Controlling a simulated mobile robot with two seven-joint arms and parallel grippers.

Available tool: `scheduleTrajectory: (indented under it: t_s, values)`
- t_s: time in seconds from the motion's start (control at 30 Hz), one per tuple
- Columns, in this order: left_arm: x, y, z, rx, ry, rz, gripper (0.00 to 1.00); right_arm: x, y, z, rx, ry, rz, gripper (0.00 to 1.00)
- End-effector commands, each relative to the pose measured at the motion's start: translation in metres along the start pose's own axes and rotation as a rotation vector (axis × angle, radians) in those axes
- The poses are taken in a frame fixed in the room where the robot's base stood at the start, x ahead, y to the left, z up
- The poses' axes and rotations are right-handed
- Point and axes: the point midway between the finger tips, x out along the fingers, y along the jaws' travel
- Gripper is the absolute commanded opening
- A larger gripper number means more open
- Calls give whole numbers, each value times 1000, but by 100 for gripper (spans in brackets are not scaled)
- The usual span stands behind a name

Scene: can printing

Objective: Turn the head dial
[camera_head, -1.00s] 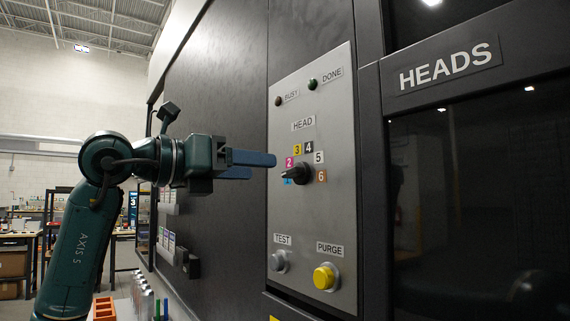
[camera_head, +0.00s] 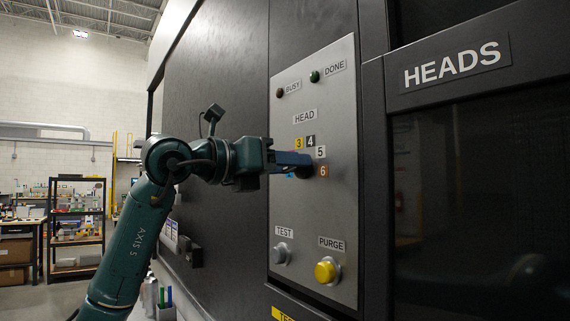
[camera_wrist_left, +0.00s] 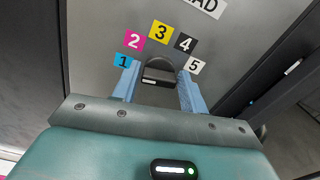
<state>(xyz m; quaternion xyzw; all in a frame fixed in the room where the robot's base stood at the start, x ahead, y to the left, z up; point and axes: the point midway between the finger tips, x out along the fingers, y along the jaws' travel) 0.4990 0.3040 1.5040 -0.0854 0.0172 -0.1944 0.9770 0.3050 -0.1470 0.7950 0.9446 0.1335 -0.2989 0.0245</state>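The black head dial (camera_head: 305,172) sits on the grey control panel below the HEAD label, mostly hidden by my fingers in the head view. The wrist view shows it whole in front (camera_wrist_left: 158,72), with the coloured numbers 1 to 5 fanned around its top. My left gripper (camera_head: 301,163) has its two blue fingers (camera_wrist_left: 158,80) at the panel, one on each side of the dial. They look open, with a small gap on each side. I cannot clearly tell which number the dial points to. My right gripper is not in view.
The TEST button (camera_head: 281,253) and yellow PURGE button (camera_head: 327,271) are lower on the panel. The BUSY and DONE lamps (camera_head: 314,76) are above. The HEADS window (camera_head: 480,190) is to the right. A shelf rack (camera_head: 76,225) stands far left.

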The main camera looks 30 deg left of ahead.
Motion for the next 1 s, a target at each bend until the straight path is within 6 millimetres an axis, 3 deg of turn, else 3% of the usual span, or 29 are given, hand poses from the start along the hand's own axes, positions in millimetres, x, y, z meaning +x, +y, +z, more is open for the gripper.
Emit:
scheduleTrajectory:
  t_s: [0.33, 0.67, 1.0]
  values:
    - [0, 0, 0, 0, 0, 0, 15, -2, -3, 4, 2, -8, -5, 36]
    - [0, 0, 1, 54, 1, 0, 15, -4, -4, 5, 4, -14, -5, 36]
    - [-1, -1, 1, 300, 0, 2, 15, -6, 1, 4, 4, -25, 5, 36]
